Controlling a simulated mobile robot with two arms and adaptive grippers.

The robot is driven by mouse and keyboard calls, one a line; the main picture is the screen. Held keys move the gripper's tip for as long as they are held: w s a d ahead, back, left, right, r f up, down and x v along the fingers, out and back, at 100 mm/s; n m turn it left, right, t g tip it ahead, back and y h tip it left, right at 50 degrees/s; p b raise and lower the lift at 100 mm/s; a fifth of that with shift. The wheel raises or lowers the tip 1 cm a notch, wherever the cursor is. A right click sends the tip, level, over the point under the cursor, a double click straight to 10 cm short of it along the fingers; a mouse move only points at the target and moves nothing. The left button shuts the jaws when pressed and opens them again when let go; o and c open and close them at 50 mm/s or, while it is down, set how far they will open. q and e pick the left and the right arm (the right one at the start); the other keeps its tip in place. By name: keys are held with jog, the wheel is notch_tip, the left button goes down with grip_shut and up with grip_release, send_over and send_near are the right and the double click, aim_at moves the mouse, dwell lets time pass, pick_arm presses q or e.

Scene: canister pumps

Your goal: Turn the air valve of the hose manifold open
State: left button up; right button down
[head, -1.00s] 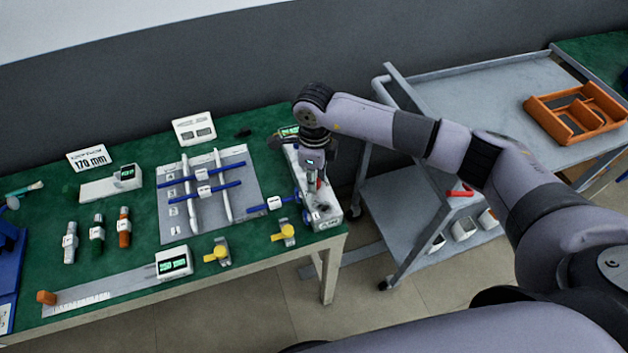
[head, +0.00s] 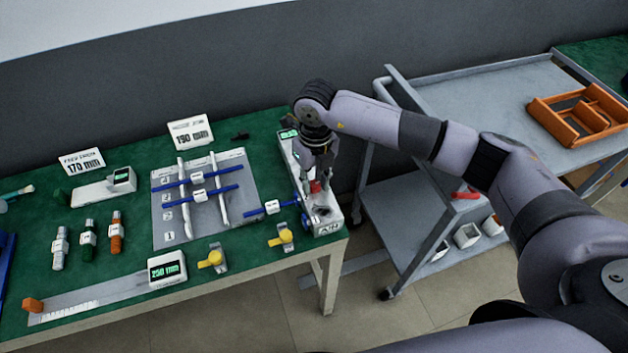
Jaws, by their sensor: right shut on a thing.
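The hose manifold (head: 328,228) is a long pale block at the right end of the green table, with a label that seems to read AIR on its near end. A small red valve handle (head: 316,187) sits on top of it. My right gripper (head: 318,182) points down from above and is shut on the red handle; its fingers partly hide it. Blue fittings (head: 305,219) stand at the manifold's left side. A lit green display (head: 289,134) is at its far end. My left gripper is not in view.
A blue-handled piece (head: 271,208) and yellow-knobbed clamps (head: 283,237) lie left of the manifold. A grey board with blue rods (head: 165,232) is farther left. A grey cart (head: 480,85) with an orange tray (head: 541,112) stands to the right.

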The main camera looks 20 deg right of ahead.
aim_at(315, 182)
jog(key=shift+r+m, duration=0.1)
jog(key=shift+m, duration=0.3)
jog(key=c, duration=1.3)
grip_release()
notch_tip(315, 182, up, 12)
jog(key=shift+d+f, duration=0.1)
